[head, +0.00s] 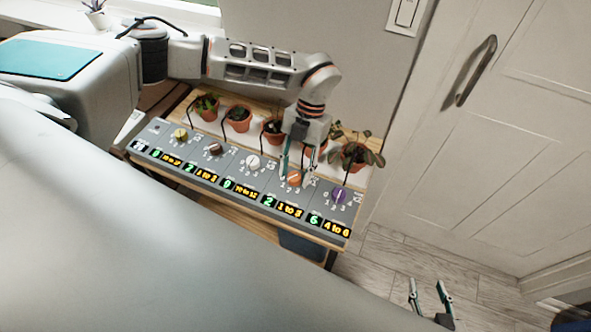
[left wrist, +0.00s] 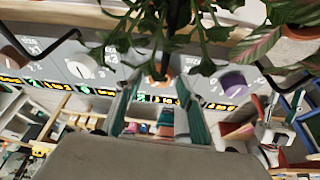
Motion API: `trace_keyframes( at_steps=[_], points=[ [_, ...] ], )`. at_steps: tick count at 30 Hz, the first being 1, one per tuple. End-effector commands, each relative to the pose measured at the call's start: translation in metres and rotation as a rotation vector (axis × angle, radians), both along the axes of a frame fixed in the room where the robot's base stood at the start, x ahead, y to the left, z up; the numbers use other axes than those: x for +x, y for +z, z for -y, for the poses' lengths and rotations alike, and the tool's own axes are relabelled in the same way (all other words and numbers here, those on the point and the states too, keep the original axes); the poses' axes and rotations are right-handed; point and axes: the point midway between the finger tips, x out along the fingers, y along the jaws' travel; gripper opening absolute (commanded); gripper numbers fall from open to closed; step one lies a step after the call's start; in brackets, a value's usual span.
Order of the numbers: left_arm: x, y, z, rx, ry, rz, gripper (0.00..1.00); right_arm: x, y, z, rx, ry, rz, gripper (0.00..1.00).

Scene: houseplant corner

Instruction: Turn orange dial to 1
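The orange dial (head: 293,181) is on the grey panel (head: 215,166), second from the right in the row. Its display below shows a green 2 and a yellow range that starts with 1. My left gripper (head: 293,172) points down at the orange dial, with its fingers apart. In the left wrist view the orange dial (left wrist: 157,78) sits between the two fingertips, partly hidden by leaves. I cannot tell whether the fingers touch it. My right gripper (head: 431,292) is low at the lower right, open and empty, away from the panel.
A purple dial (head: 339,195) is close on the right, a white dial (head: 253,161) on the left. Potted plants (head: 238,118) stand in a row behind the panel, and leaves hang close to my left gripper. A white door (head: 500,130) is at the right.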

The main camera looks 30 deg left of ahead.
Motion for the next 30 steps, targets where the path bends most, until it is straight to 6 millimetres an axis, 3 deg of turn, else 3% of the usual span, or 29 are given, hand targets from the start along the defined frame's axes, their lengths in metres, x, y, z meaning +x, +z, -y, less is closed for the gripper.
trace_keyframes(
  at_steps=[13,30],
  points=[
    [0.003,0.007,0.000,0.000,0.000,0.000,0.41,0.000,0.000,0.001,-0.002,-0.001,0.000,0.40],
    [0.041,0.099,0.001,0.001,0.001,0.001,0.41,0.000,0.000,0.000,0.000,0.000,0.000,0.40]
  ],
)
